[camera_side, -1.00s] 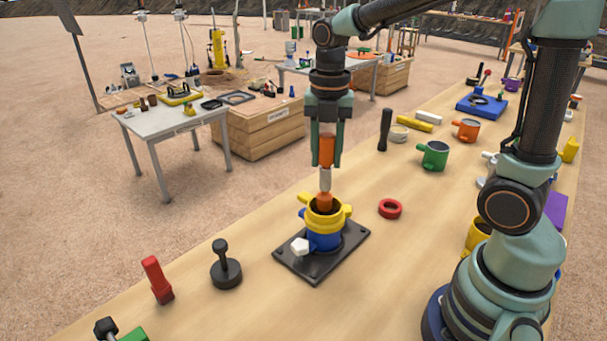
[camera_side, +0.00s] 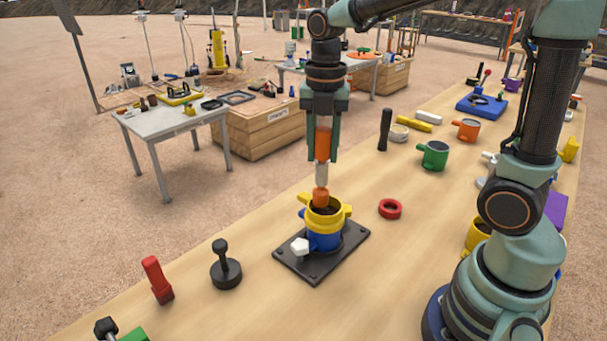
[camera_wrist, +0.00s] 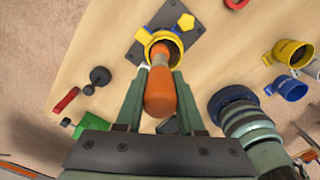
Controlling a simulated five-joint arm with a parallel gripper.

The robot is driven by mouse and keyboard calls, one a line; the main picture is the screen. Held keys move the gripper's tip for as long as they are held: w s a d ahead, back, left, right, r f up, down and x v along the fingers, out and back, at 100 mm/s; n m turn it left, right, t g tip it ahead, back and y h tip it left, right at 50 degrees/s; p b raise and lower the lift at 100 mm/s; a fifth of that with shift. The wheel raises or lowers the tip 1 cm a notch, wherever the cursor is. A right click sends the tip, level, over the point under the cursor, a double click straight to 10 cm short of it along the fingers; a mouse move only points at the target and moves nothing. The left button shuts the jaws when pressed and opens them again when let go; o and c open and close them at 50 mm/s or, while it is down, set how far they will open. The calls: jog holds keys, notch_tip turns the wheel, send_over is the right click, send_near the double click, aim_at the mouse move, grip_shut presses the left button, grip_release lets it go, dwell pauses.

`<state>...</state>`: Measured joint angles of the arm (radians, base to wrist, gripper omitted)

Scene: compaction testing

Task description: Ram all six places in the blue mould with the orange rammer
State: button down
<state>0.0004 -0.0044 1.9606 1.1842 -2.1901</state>
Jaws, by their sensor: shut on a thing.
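My gripper (camera_side: 322,158) is shut on the orange rammer (camera_side: 323,143), which hangs upright with a pale shaft and an orange foot. The foot is at the mouth of the yellow collar (camera_side: 326,218) on top of the blue mould (camera_side: 325,241). The foot's lower end is partly hidden by the rim, so I cannot tell whether it touches the dark fill inside. In the wrist view the orange rammer (camera_wrist: 160,93) points into the yellow collar (camera_wrist: 150,38). The mould stands on a dark base plate (camera_side: 318,274).
A red ring (camera_side: 390,209) lies right of the plate. A black weight with a handle (camera_side: 226,270) and a red tool (camera_side: 157,280) stand to the left. A green mug (camera_side: 434,156), an orange mug (camera_side: 466,130) and a black cylinder (camera_side: 385,130) stand behind. The bench between is clear.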

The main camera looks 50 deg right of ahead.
aim_at(321, 161)
notch_tip(321, 161, down, 3)
jog(key=shift+r, duration=0.15)
jog(key=shift+s+a+r, duration=0.1)
jog(key=shift+a+r, duration=0.05)
jog(key=shift+r, duration=0.55)
jog(key=shift+s+a+r, duration=0.1)
jog(key=shift+a+r, duration=0.1)
jog(key=shift+r, duration=0.5)
jog(key=shift+s+a+r, duration=0.1)
jog(key=shift+a+r, duration=0.05)
jog(key=shift+r, duration=0.55)
notch_tip(321, 161, down, 4)
jog(key=shift+f, duration=0.2)
jog(key=shift+r, duration=0.2)
jog(key=shift+s+r, duration=0.3)
jog(key=shift+r, duration=0.7)
jog(key=shift+s+r, duration=0.25)
jog(key=shift+r, duration=0.7)
